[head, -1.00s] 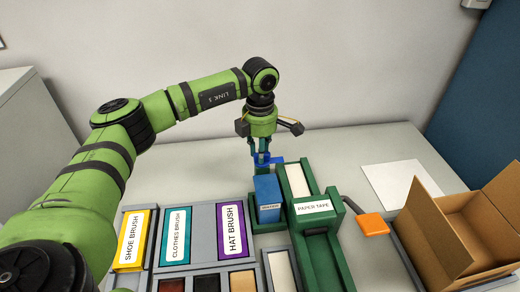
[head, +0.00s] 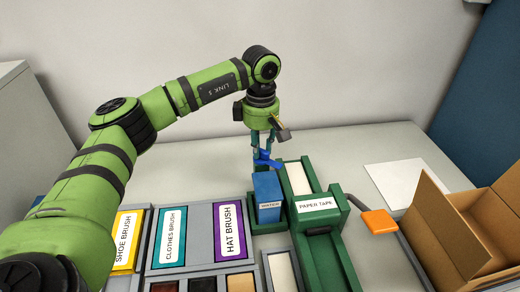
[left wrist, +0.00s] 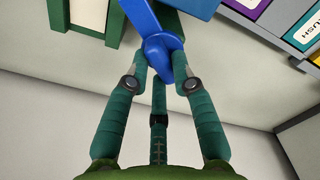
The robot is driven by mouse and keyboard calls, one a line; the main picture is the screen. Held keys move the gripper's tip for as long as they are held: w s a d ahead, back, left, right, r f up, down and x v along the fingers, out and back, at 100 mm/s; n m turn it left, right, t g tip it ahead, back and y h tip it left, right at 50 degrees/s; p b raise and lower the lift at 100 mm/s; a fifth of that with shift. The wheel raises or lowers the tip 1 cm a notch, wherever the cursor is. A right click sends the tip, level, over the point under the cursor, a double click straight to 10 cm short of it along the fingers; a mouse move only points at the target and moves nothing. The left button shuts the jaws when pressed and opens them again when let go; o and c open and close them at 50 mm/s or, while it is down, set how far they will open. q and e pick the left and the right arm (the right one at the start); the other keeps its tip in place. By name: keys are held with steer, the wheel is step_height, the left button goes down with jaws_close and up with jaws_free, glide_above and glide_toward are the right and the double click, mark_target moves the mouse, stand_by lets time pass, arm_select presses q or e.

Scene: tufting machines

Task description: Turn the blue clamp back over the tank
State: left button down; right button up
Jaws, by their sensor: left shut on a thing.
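The blue clamp (head: 266,160) is at the back end of the blue tank (head: 267,190), which is labelled WATER. My left gripper (head: 264,151) points down from above and is shut on the clamp. In the left wrist view the clamp (left wrist: 157,28) is a blue bar with a rounded part between my fingertips (left wrist: 162,70). Part of the tank (left wrist: 196,7) shows at the top edge there. The clamp slants behind the tank, and its lower part is partly hidden by the tank in the head view. My right gripper does not show.
The green paper tape dispenser (head: 335,240) stands close to the right of the tank. An orange paddle (head: 379,221), a white sheet (head: 405,188) and an open cardboard box (head: 470,235) are further right. Brush bins (head: 200,236) are at front left. A wall rises behind.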

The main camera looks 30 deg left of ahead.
arm_select(q)
steer(key=m+b, duration=0.1)
steer(key=m, duration=0.3)
steer(key=shift+d+m, duration=0.15)
steer(key=shift+m, duration=0.15)
steer(key=shift+d+m+b, duration=0.15)
steer(key=shift+m+b, duration=0.3)
steer(key=shift+m, duration=2.15)
steer(key=c, duration=1)
jaws_free()
steer(key=shift+c, duration=0.2)
